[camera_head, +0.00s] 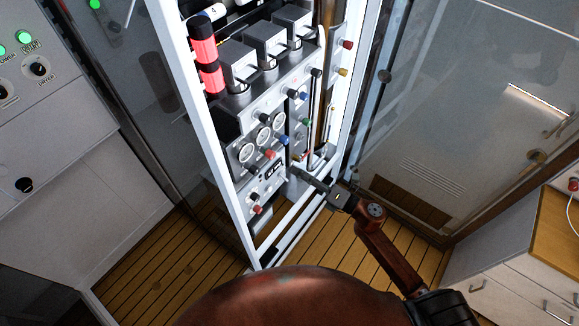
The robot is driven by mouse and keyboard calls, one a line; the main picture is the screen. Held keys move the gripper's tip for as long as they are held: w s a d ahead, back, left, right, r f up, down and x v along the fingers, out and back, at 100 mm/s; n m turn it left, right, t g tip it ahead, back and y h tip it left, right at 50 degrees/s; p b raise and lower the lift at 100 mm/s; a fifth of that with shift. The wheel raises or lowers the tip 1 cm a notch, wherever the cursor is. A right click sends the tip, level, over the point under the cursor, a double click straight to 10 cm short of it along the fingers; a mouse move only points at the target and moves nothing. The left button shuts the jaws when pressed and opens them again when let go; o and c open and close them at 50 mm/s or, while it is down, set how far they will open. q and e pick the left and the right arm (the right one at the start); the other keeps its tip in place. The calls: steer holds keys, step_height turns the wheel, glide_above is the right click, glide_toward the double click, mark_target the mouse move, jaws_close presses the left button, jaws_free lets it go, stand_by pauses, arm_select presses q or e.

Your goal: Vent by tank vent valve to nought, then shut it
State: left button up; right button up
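The fill panel (240,180) stands in a white open-framed cabinet, with three round gauges (263,137) in a slanted row. Below the gauges are a black knob (252,168), a red knob (270,154) and a blue knob (284,140). A lower red knob (258,210) sits near the panel's bottom left. I cannot read which knob is the tank vent valve, and the gauge needles are too small to read. My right gripper (298,172) reaches in from the lower right, its tips at the panel's lower right. Whether it touches anything is unclear. My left gripper is out of view.
White cabinet posts (212,140) frame the panel. Dark glassy doors flank it. A red and black cylinder (205,55) stands at upper left. A grey control console (45,85) with green lights is at left, drawers (515,270) at right. Slatted wooden floor (150,250) lies below.

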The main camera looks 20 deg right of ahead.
steer(key=shift+s+d, duration=0.3)
steer(key=shift+s, duration=0.1)
stand_by(1.3)
